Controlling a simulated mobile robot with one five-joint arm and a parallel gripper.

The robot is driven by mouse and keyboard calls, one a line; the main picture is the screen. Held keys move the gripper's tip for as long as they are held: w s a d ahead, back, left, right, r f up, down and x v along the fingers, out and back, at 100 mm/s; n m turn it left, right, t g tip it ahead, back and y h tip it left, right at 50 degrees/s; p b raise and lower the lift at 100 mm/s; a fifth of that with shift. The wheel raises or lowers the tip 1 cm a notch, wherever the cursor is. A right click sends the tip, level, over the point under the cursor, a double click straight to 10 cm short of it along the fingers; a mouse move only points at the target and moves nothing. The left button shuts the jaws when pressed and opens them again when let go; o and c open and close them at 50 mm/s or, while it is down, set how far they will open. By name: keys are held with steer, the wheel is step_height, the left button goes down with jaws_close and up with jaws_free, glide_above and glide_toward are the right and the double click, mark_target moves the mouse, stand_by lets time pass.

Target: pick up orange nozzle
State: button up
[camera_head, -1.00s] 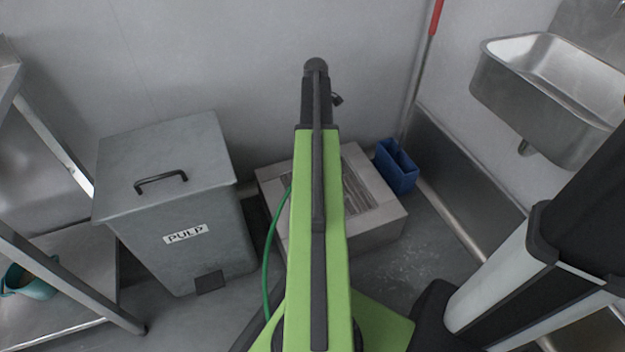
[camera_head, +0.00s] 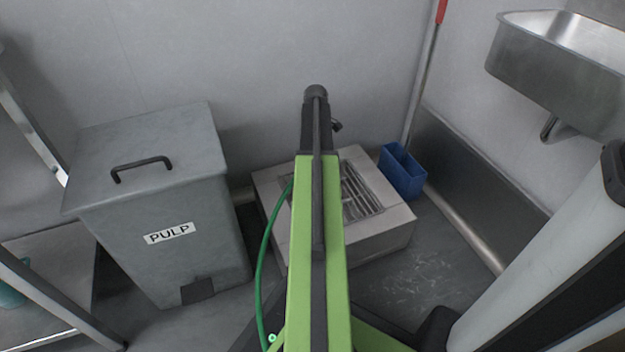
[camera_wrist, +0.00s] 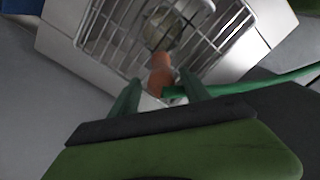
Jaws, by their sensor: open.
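The orange nozzle (camera_wrist: 161,76) shows in the wrist view, over the metal grate of a low square basin (camera_wrist: 259,52). My gripper (camera_wrist: 160,82) has its two green fingers apart, one on each side of the nozzle's near end. I cannot tell whether either finger touches it. A green hose (camera_wrist: 250,86) runs from the right to just below the nozzle, behind the right finger. In the head view my arm covers the nozzle and the gripper, while the basin (camera_head: 389,228) and green hose (camera_head: 263,258) show beside the arm.
A grey lidded PULP bin (camera_head: 165,235) stands left of the basin. A blue container (camera_head: 403,172) stands at its right back, near a red-topped pole (camera_head: 422,85). A wall sink (camera_head: 560,75) hangs at right. Metal shelving (camera_head: 60,300) is at left.

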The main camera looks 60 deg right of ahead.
step_height(320, 180, down, 4)
steer(key=b, duration=0.3)
steer(key=shift+a+f, duration=0.1)
steer(key=shift+f, duration=0.15)
steer(key=shift+r, duration=0.2)
jaws_close()
